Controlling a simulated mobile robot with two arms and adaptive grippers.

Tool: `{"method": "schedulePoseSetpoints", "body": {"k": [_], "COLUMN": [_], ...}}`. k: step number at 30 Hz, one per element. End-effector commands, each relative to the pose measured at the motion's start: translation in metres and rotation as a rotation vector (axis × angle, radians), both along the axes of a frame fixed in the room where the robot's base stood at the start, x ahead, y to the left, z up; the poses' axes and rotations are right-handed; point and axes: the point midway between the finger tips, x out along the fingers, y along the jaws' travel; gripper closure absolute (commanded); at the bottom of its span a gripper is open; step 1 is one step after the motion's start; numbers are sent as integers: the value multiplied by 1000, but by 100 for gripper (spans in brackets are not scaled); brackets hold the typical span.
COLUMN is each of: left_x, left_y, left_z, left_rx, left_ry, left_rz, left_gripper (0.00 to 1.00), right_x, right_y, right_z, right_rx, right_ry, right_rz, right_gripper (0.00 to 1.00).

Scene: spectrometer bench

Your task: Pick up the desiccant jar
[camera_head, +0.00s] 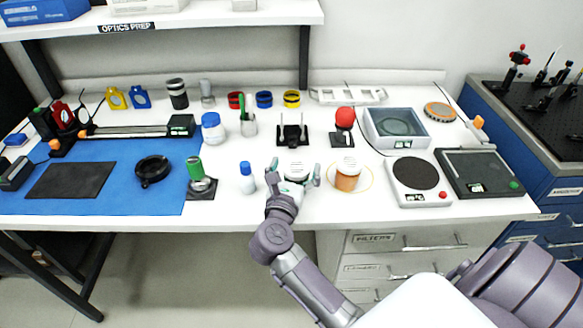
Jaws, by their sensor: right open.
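An orange jar with a white lid (347,178), which looks like the desiccant jar, stands upright near the front edge of the white bench, with a thin yellow ring around its base. My right gripper (293,180) is to its left at the front of the bench, fingers apart and pointing away from me. A small white-topped object (297,168) shows between and just beyond the fingers; its lower part is hidden by the gripper, and I cannot tell whether they touch. My left gripper is not in view.
A white and blue bottle (247,178) stands close left of the gripper. A scale with a dark round plate (415,174) is right of the jar. A red-ball stand (344,122) and a black holder (292,134) are behind. A shelf (200,18) overhangs the back.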

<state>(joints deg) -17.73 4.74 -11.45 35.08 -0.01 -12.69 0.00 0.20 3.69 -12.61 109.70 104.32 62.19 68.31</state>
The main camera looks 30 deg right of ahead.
Motion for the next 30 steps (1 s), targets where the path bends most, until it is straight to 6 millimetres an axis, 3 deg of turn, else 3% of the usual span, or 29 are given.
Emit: {"method": "schedulePoseSetpoints", "body": {"k": [3,6,14,19,30], "left_x": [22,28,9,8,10], "left_y": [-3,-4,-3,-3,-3], "left_z": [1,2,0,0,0], "left_rx": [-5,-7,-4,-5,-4], "left_ry": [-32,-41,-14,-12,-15], "left_rz": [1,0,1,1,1], "left_gripper": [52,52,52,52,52], "right_x": [-1,-1,0,0,0], "right_y": [0,0,0,0,0], "right_z": [-1,-1,0,0,7], "right_rx": [1,1,1,1,3], "right_ry": [0,1,1,1,-3], "right_rz": [0,0,0,0,0], "right_gripper": [8,8,51,77,77]}}
